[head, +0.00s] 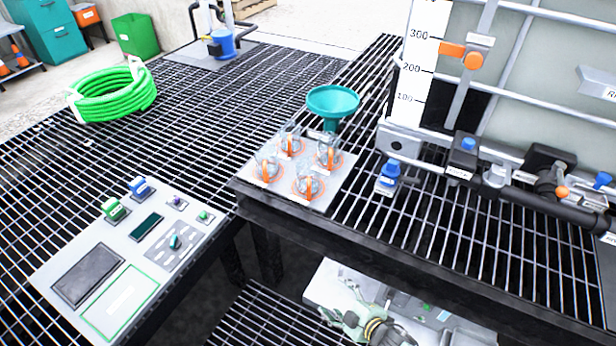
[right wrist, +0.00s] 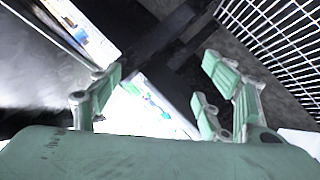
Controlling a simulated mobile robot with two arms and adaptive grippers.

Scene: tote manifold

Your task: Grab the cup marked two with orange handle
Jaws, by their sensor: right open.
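Several clear cups with orange handles stand upright on a light grey plate (head: 272,196) on the grating: a back-left cup (head: 290,143), a back-right cup (head: 327,156), a front-left cup (head: 267,169) and a front-right cup (head: 308,185). Their markings are too small to read, so I cannot tell which is marked two. My right gripper (head: 350,312) is low at the bottom of the head view, below the grating's front edge and well apart from the cups. In the right wrist view its green fingers (right wrist: 165,92) are spread with nothing between them. My left gripper is not in view.
A teal funnel (head: 333,101) stands just behind the cups. A pipe manifold with valves (head: 466,158) and a clear tank with a scale (head: 421,70) are at the right. A control panel (head: 130,262) lies at the left. A green hose coil (head: 113,95) is farther back.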

